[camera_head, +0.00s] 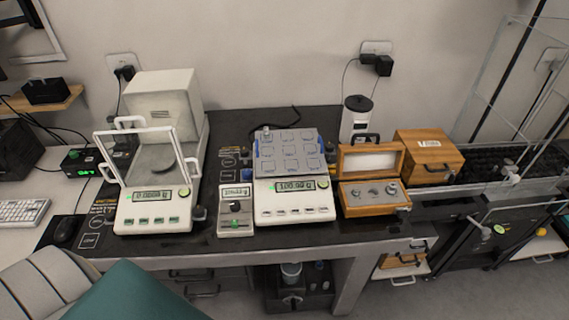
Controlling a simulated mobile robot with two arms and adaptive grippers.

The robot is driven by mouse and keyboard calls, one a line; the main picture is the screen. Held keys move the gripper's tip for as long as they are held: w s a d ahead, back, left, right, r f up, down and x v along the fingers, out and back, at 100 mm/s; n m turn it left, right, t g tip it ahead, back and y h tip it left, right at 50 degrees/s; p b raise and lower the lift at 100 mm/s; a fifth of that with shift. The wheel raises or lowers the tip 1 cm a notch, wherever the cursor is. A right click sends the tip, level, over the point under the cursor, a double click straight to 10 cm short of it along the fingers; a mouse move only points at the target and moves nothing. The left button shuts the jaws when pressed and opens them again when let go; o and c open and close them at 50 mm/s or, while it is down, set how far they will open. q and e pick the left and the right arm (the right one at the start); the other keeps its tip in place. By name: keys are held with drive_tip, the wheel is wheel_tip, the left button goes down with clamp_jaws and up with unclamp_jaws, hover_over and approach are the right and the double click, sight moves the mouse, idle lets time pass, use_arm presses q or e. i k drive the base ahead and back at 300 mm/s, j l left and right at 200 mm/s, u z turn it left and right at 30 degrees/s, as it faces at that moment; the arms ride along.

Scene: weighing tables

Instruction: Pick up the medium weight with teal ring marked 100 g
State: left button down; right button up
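No teal ring or 100 g mark is readable at this size, so I cannot tell which weight is the medium one. A small metal weight (266,131) stands at the far left corner of the grey tray (297,141) on the middle balance (291,208). Small metal pieces (391,188) sit in the open wooden box (374,206), right of that balance; their marks are too small to read. Neither of my grippers shows in the head view.
A balance with a glass draft shield (155,226) stands left on the dark table. A small handheld-like display unit (235,224) lies between the balances. A closed wooden case (428,157) and a white canister (355,124) stand at the back right. Pale ribbed and teal shapes fill the lower left.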

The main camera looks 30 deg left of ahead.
sight(266, 133)
drive_tip(key=i+l+u, duration=0.5)
drive_tip(key=l+u, duration=0.2)
drive_tip(key=i+l+u, duration=0.2)
drive_tip(key=l+u, duration=0.15)
